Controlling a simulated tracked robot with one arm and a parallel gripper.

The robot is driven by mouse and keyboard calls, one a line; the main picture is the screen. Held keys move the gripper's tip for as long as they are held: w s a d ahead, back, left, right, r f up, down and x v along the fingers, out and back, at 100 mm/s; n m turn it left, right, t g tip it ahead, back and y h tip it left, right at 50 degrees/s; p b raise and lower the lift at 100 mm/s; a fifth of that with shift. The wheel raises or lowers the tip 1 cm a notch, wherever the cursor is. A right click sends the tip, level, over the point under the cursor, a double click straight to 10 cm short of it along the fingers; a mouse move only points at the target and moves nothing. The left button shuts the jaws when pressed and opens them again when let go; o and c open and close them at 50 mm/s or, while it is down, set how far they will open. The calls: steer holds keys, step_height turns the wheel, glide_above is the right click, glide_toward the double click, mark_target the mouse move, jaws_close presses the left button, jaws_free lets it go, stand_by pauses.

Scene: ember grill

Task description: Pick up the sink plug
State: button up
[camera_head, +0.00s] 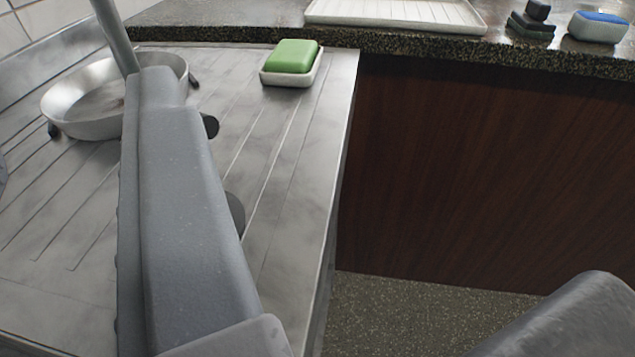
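A small black stepped piece with a knob on top, which looks like the sink plug (532,20), stands on the dark speckled countertop at the top right. It is upright, near the counter's front edge. A grey arm part of mine crosses the left of the view and covers part of the metal surface. I cannot make out my gripper's fingers, and nothing of mine is seen touching the plug.
A blue-topped sponge (598,28) sits right of the plug, and a white ribbed tray (395,14) to its left. A green soap bar (292,55) in a white dish and a metal pan (85,100) stand on the ribbed drainboard (300,160). Speckled floor (400,310) lies below the brown panel.

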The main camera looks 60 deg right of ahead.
mark_target(109, 28)
steer(key=b+x, duration=0.1)
steer(key=x, duration=1.2)
steer(key=shift+w+d+f+b, duration=0.1)
steer(key=shift+d+b, duration=0.2)
steer(key=shift+d, duration=0.1)
jaws_close()
